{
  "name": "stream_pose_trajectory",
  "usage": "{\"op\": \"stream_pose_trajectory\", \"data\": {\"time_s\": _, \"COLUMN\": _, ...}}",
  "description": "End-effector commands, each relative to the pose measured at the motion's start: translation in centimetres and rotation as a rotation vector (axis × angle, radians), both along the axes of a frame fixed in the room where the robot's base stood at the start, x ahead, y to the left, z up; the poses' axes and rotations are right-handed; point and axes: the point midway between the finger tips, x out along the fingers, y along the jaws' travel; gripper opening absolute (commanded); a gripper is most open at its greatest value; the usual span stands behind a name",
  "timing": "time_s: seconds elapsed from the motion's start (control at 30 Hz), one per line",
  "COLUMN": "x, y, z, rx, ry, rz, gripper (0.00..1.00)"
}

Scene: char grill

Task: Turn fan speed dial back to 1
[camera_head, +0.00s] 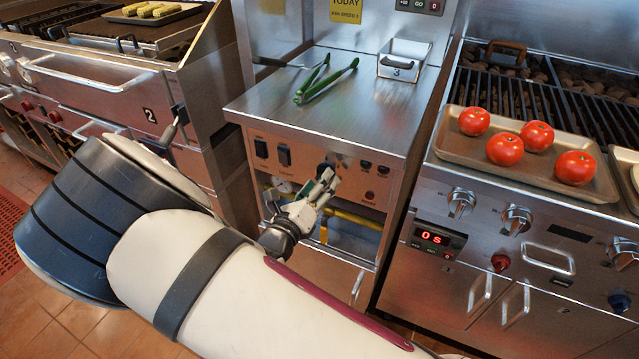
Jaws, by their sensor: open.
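The copper-coloured control panel (345,166) is on the front of the middle steel cabinet. A dark round dial (324,167) shows on it just above my gripper's fingertips; its lower part is hidden and its setting cannot be read. My gripper (328,182) is open, with its fingers pointing up and right at the panel, close in front of the dial. I cannot tell whether the fingers touch the dial. Two black switches (284,155) sit left of the dial, and small dark knobs (366,166) sit to its right.
Green tongs (328,80) and a small metal bin (402,60) rest on the steel counter above. Below the panel is an open bay with yellow pipe (350,219). The right grill has protruding knobs (460,202) and a tray (450,150) of several tomatoes.

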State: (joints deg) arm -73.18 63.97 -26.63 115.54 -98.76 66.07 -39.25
Motion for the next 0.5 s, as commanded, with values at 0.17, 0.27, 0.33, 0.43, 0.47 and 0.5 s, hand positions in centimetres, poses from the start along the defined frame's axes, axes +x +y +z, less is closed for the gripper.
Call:
{"op": "stream_pose_trajectory", "data": {"time_s": 0.17, "x": 0.82, "y": -0.3, "z": -0.02, "rx": 0.0, "ry": 0.0, "rz": 0.0, "gripper": 0.52}}
{"op": "stream_pose_trajectory", "data": {"time_s": 0.27, "x": 0.9, "y": -0.33, "z": -0.01, "rx": -0.001, "ry": 0.0, "rz": 0.0, "gripper": 0.52}}
{"op": "stream_pose_trajectory", "data": {"time_s": 0.33, "x": 0.89, "y": -0.34, "z": 0.0, "rx": -0.001, "ry": 0.0, "rz": 0.0, "gripper": 0.52}}
{"op": "stream_pose_trajectory", "data": {"time_s": 0.43, "x": 0.88, "y": -0.33, "z": 0.0, "rx": -0.001, "ry": 0.0, "rz": 0.0, "gripper": 0.5}}
{"op": "stream_pose_trajectory", "data": {"time_s": 0.47, "x": 0.88, "y": -0.33, "z": 0.0, "rx": -0.001, "ry": 0.0, "rz": 0.0, "gripper": 0.43}}
{"op": "stream_pose_trajectory", "data": {"time_s": 0.5, "x": 0.88, "y": -0.33, "z": 0.0, "rx": -0.001, "ry": 0.0, "rz": 0.0, "gripper": 0.34}}
